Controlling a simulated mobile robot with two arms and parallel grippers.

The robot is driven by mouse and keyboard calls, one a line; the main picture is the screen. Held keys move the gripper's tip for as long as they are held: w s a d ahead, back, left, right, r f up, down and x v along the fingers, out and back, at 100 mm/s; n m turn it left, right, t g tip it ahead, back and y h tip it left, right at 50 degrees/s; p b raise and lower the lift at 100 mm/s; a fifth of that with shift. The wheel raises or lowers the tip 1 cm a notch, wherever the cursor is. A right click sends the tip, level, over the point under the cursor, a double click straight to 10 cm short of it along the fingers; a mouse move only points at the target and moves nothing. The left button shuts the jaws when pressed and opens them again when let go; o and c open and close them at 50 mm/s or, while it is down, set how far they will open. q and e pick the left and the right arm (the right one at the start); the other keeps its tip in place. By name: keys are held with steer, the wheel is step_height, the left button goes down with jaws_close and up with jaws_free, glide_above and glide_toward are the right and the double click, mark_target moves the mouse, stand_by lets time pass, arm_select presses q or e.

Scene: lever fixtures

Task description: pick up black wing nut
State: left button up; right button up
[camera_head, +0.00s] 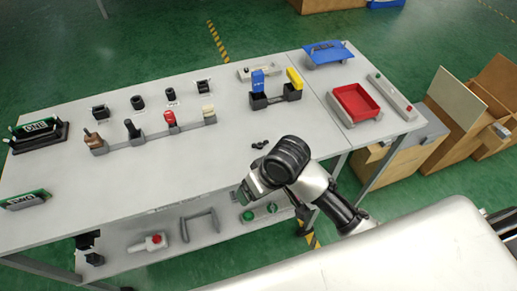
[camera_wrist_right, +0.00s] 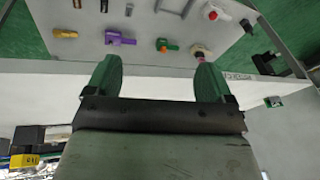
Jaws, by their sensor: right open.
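A small black object, which looks like the black wing nut (camera_head: 260,144), lies on the grey table near its front edge in the head view. My right gripper (camera_head: 243,194) is in front of and below it in the picture, apart from it. In the right wrist view my right gripper (camera_wrist_right: 158,76) has its two green fingers spread wide with nothing between them. I cannot identify the wing nut for certain in that view. My left gripper is in neither view.
Behind the wing nut stand a row of levers (camera_head: 169,119), a holder with blue and yellow parts (camera_head: 275,96), and a red tray (camera_head: 357,102). A lower shelf (camera_head: 167,229) carries a grey handle.

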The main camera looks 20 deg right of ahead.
mark_target(260, 144)
steer(key=shift+g+h, duration=0.5)
steer(key=shift+g, duration=0.1)
steer(key=w+r, duration=0.1)
steer(key=w, duration=0.3)
steer(key=w+r, duration=0.1)
steer(key=w, duration=0.1)
steer(key=shift+w+d+r, duration=0.1)
steer(key=shift+w+r, duration=0.15)
steer(key=shift+r, duration=0.1)
steer(key=w+d+r+m+g+h, duration=0.1)
steer(key=w+d+r+m+h, duration=0.15)
steer(key=w+d+r, duration=0.35)
steer(key=f, duration=0.3)
steer(key=w+f, duration=0.1)
steer(key=f, duration=0.2)
steer(key=a+f, duration=0.1)
steer(key=f, duration=0.2)
steer(key=shift+w+a+f, duration=0.1)
steer(key=shift+w+f, duration=0.25)
steer(key=shift+f, duration=0.05)
steer(key=c, duration=1)
steer(key=shift+r, duration=0.15)
